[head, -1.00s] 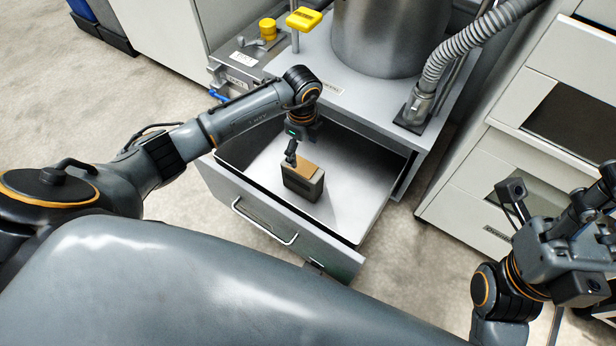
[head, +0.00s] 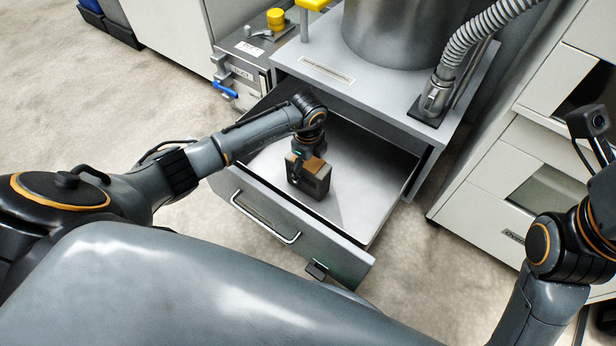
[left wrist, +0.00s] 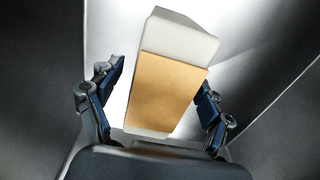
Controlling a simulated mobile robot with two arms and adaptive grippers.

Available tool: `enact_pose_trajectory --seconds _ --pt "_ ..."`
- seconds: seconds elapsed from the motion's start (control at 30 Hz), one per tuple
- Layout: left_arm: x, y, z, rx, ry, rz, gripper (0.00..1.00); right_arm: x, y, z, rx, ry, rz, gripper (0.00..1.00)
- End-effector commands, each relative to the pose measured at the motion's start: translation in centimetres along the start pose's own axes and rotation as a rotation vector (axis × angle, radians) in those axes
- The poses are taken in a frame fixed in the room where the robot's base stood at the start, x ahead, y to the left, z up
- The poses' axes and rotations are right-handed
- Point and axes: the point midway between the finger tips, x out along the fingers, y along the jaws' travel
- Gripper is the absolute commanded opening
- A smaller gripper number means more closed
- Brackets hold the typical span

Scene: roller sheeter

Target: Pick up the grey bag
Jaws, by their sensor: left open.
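The grey bag (head: 318,182) is a small, block-shaped pack with a tan panel on top. It stands in the open drawer, and in the left wrist view the bag (left wrist: 165,92) looks pale grey, with the tan panel towards me. My left gripper (head: 298,166) is over the bag, pointing down. In the left wrist view my left gripper (left wrist: 160,82) is open, with one finger on each side of the bag. The left finger stands apart from it; the right finger is close, and contact cannot be told. My right gripper's fingers are outside the frame.
The grey drawer (head: 365,205) is pulled out below a machine with a steel drum (head: 395,35) and ribbed hose (head: 490,38). The drawer floor around the bag is clear. A white cabinet (head: 480,205) stands at right.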

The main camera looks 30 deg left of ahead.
Motion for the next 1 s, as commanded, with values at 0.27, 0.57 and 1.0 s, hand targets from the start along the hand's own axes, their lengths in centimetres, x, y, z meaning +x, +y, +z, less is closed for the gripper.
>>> enact_pose_trajectory --seconds 0.27,0.57,1.0 --pt "0.08 0.00 -0.01 0.000 0.000 0.000 0.75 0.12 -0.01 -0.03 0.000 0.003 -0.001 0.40" --pt "0.09 0.01 -0.01 0.000 0.000 0.000 0.14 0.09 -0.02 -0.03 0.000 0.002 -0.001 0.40" --pt "-0.50 -0.08 0.00 0.000 0.000 -0.002 0.00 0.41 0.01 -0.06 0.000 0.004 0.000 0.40"
